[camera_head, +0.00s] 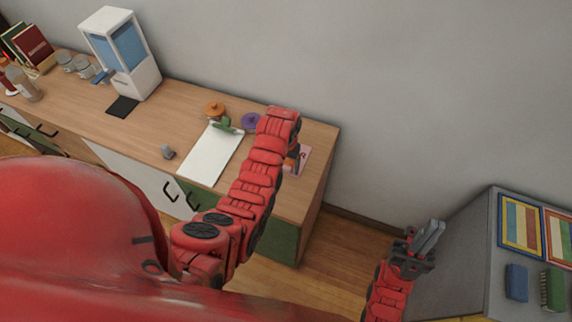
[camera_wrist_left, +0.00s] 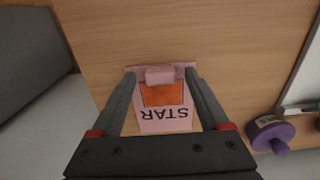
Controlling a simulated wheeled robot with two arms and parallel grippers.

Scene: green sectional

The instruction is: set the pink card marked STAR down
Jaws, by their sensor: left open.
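The pink card marked STAR (camera_wrist_left: 163,124) lies on the wooden counter top in the left wrist view, with an orange square and a raised pink tab. Its lettering appears upside down. My left gripper (camera_wrist_left: 160,78) is open, with its fingers on either side of the card and a gap at each side of the tab. In the head view, a pink edge of the card (camera_head: 304,155) shows beside my left gripper (camera_head: 293,160) near the counter's right end; my arm hides the rest. My right gripper (camera_head: 430,238) is away from the counter, near the grey cabinet; its finger gap is unclear.
The wooden counter (camera_head: 318,140) also bears a white board (camera_head: 210,155), a purple round object (camera_head: 250,121), an orange-topped object (camera_head: 214,109) and a white dispenser (camera_head: 138,75). A grey cabinet (camera_head: 458,255) stands at right. Bare wood surrounds much of the card.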

